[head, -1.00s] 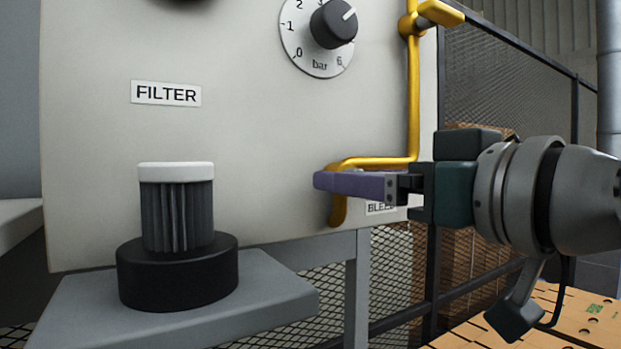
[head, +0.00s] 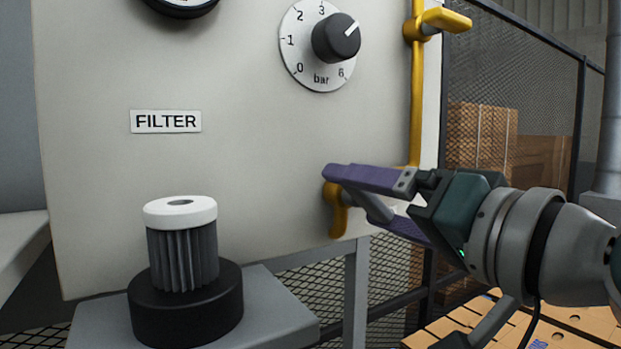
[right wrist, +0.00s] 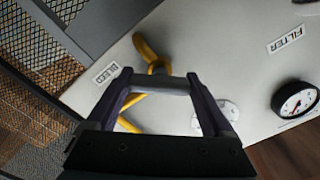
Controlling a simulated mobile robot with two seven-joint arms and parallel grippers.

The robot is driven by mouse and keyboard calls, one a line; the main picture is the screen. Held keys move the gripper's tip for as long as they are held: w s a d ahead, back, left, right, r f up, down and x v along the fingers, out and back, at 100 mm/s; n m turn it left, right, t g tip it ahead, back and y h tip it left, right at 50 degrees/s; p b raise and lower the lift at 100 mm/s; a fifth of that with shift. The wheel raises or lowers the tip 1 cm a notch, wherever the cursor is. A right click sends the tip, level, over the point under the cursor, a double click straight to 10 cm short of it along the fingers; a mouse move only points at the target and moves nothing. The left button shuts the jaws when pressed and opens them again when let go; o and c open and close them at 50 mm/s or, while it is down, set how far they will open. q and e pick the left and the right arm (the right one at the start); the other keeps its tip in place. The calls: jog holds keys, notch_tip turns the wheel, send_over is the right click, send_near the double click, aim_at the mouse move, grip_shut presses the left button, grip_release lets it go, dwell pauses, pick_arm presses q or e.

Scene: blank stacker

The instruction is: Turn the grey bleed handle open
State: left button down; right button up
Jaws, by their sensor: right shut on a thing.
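My right gripper (head: 366,199) is at the lower right of the cabinet panel, its purple fingers tilted. It is shut on the grey bleed handle (head: 373,207), part of which shows between the fingers by the yellow outlet (head: 337,208). In the right wrist view the handle (right wrist: 162,85) is a grey bar spanning between the two fingers, in front of the yellow pipe (right wrist: 150,52). The BLEED label (right wrist: 107,73) shows beside it. In the head view the gripper hides that label and part of the handle. My left gripper is not in view.
A pressure dial with a black knob (head: 336,38) and a yellow lever (head: 446,20) are higher on the panel. A white-topped filter (head: 181,245) stands in a black base on a grey shelf (head: 270,309). A mesh fence (head: 520,80) and cartons are behind at right.

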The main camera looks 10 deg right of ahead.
jog(key=m+p, duration=0.2)
jog(key=m, duration=0.2)
jog(key=shift+r+m+p, duration=0.15)
jog(key=shift+m+p, duration=0.15)
jog(key=shift+m, duration=0.1)
jog(key=m+p, duration=0.2)
jog(key=m, duration=0.2)
jog(key=shift+m, duration=0.3)
jog(key=o, duration=1.1)
jog(key=shift+o, duration=0.2)
jog(key=shift+s+f, duration=0.1)
jog(key=shift+f, duration=0.1)
jog(key=b+v, duration=0.4)
jog(key=v, duration=0.5)
jog(key=shift+s+d, duration=0.15)
jog(key=shift+s, duration=0.2)
